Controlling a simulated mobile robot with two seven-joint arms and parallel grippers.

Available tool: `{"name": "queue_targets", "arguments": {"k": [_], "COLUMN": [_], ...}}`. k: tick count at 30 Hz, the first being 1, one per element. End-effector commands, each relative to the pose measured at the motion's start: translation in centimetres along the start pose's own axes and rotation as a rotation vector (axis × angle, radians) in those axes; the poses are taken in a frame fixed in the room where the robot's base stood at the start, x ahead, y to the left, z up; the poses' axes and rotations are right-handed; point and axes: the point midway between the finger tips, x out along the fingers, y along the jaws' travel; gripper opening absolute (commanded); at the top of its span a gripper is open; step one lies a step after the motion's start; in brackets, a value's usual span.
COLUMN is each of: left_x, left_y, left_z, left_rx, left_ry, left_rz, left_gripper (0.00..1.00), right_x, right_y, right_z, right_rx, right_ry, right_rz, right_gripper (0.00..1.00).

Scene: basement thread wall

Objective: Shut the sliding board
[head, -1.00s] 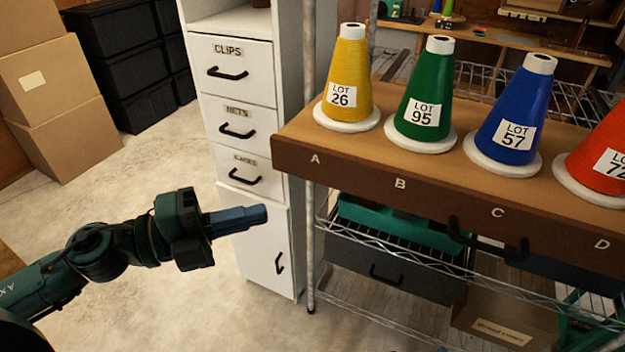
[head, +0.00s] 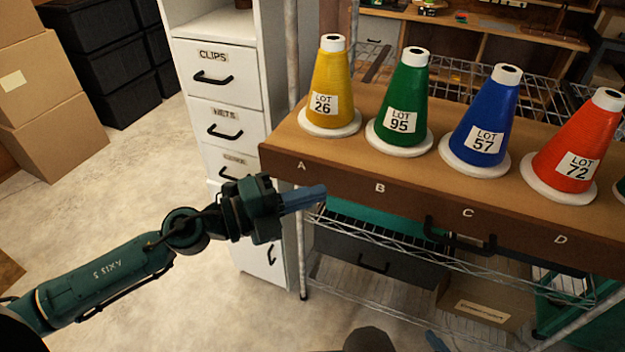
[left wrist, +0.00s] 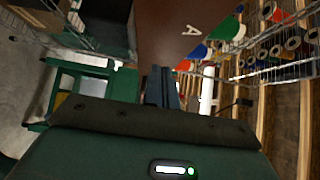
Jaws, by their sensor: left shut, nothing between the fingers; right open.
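The sliding board (head: 330,165) is brown with a darker front edge lettered A to D. It juts out from the wire shelving, with a dark bar handle (head: 460,240) on its front. Yellow (head: 331,85), green (head: 405,100), blue (head: 482,120) and red (head: 575,150) thread cones stand upright on it. My left gripper (head: 318,192) is shut and empty, just in front of and below the board's edge near A. In the left wrist view its fingers (left wrist: 160,88) point toward the board's face (left wrist: 165,35). Only a blue fingertip of my right gripper (head: 437,342) shows at the bottom edge.
A white drawer cabinet (head: 228,155) stands left of the shelving, beside a metal post (head: 291,60). Below the board are a wire shelf (head: 400,245), a grey drawer (head: 360,258) and a cardboard box (head: 485,295). The floor at left is clear up to stacked boxes (head: 50,110).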

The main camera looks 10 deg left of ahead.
Motion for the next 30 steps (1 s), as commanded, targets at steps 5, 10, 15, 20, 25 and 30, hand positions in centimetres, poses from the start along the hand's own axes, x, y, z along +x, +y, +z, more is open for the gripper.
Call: {"name": "queue_targets", "arguments": {"k": [5,10,15,20,25,30], "left_x": [1.0,1.1,1.1,1.3,2.6,5.0], "left_y": [0.0,0.1,0.1,0.0,-0.1,-0.2], "left_z": [1.0,1.2,1.2,1.4,2.7,5.0], "left_rx": [-0.002,-0.002,-0.002,-0.002,0.000,0.000], "left_ry": [0.001,0.000,0.000,0.000,-0.002,-0.002], "left_rz": [-0.001,0.000,0.000,-0.001,-0.002,-0.003], "left_gripper": [0.00,0.00,0.00,0.00,0.00,0.00], "right_x": [0.1,0.1,0.1,0.1,0.0,-0.1], "right_y": [0.1,0.3,0.3,0.3,0.2,0.2], "right_z": [0.2,0.1,-0.1,-0.3,-0.6,-0.6], "right_rx": [0.001,0.003,0.009,0.013,0.015,0.017], "right_ry": [-0.005,-0.003,0.003,0.006,0.006,0.003], "right_rz": [0.002,0.006,0.009,0.010,0.010,0.011], "right_gripper": [0.73,0.73,0.73,0.73,0.73,0.73]}}
